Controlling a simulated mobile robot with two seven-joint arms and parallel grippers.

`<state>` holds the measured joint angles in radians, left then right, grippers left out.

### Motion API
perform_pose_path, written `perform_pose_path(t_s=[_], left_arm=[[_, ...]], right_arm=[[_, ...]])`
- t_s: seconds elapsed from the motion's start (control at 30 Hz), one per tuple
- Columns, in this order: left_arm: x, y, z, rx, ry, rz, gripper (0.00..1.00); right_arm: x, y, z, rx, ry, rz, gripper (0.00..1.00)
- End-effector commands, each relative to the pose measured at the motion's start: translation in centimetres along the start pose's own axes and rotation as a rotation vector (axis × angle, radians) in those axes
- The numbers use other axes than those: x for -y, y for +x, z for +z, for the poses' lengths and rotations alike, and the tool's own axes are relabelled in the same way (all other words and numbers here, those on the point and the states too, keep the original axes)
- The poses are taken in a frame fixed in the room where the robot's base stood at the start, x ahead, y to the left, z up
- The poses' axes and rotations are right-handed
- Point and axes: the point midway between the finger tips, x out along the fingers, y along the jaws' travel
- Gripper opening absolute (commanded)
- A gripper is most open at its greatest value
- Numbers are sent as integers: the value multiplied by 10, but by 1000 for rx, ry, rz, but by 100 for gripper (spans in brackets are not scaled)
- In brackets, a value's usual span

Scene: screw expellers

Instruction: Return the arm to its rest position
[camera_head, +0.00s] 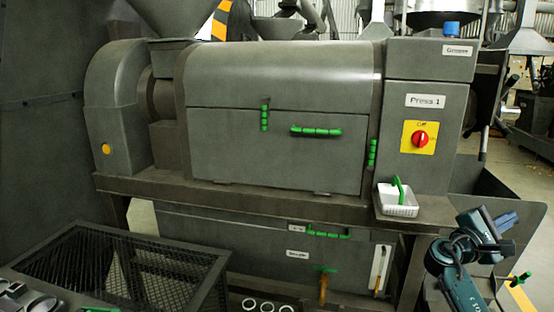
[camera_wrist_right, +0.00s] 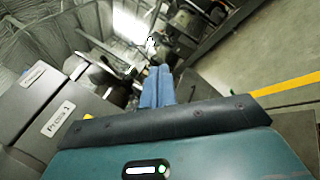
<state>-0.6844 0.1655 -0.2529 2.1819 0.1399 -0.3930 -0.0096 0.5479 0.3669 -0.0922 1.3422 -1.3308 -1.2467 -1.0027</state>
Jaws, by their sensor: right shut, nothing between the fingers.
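My right arm stands at the lower right of the head view, and its gripper (camera_head: 507,221) points up and to the right, beside the press. In the right wrist view the two blue fingers (camera_wrist_right: 157,87) lie together, shut, with nothing between them. The gripper is apart from the press (camera_head: 285,125) and from the white basket (camera_head: 398,209) to its left. My left gripper is not in view.
The press has green handles (camera_head: 316,131) and a red rotary switch (camera_head: 420,138) on a yellow plate. A dark mesh bin (camera_head: 120,235) stands at lower left. A dark sloped panel (camera_head: 500,200) is behind my right arm. Open floor with a yellow line (camera_wrist_right: 285,84) shows in the wrist view.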

Motion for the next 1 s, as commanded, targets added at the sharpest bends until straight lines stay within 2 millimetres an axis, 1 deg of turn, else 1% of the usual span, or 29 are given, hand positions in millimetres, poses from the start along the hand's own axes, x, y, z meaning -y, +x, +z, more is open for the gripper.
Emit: perform_pose_path(t_s=[0.03,0.1,0.17,0.2,0.27,0.3,0.37,0.4,0.5,0.57,0.7,0.77,0.83,0.97,1.0], left_arm=[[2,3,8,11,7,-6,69],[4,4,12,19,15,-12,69],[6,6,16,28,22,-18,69],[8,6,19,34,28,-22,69],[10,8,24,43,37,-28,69],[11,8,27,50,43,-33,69],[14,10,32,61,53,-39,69],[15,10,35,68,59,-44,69],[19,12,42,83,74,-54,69],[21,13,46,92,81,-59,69],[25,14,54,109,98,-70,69],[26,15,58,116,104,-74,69],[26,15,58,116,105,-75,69],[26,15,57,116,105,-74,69],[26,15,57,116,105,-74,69]], right_arm=[[-3,-10,-24,-108,93,6,0],[-5,-13,-47,-231,220,-4,0],[-8,-19,-66,-341,340,-19,0],[-12,-25,-79,-417,427,-34,0],[-18,-35,-98,-537,571,-66,0],[-23,-43,-110,-618,675,-94,0],[-32,-58,-126,-741,842,-147,0],[-39,-67,-135,-818,953,-188,0],[-58,-90,-148,-984,1213,-299,0],[-68,-102,-152,-1066,1355,-367,0],[-92,-123,-152,-1224,1662,-535,0],[-101,-130,-150,-1280,1789,-613,0],[-78,-154,-160,-1300,1771,-663,0],[-37,-197,-172,-1328,1711,-726,0],[-23,-210,-174,-1336,1692,-749,0]])
